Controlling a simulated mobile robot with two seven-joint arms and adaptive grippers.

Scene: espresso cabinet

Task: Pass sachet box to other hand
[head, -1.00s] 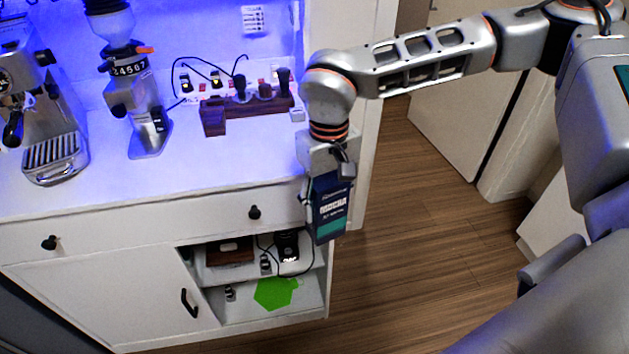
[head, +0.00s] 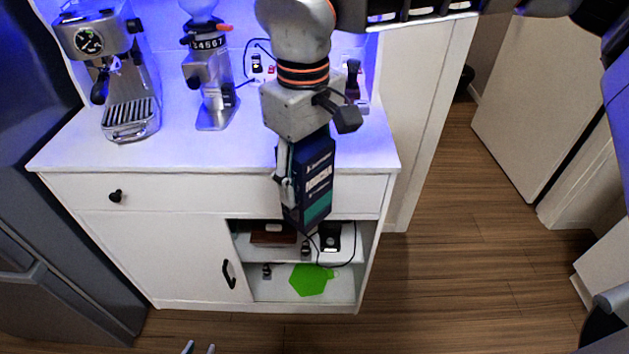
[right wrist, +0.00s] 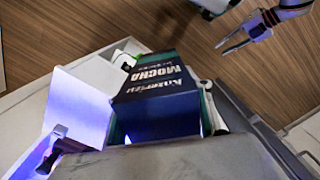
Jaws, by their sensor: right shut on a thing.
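The sachet box (head: 314,183) is dark navy with a teal band and "MOCHA" lettering. My right gripper (head: 288,178) is shut on it and holds it pointing down in front of the cabinet. The box also fills the middle of the right wrist view (right wrist: 158,88). One right finger shows beside the box; the other is mostly hidden. My left gripper (head: 199,348) shows only two separated fingertips at the bottom edge of the head view. In the right wrist view, my left gripper (right wrist: 224,46) is open, empty and apart from the box.
The white cabinet (head: 150,245) stands behind the box, with an open shelf holding small items and a green mat (head: 311,280). An espresso machine (head: 118,75) and a grinder (head: 209,80) stand on the counter. The wooden floor (head: 470,260) at right is clear.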

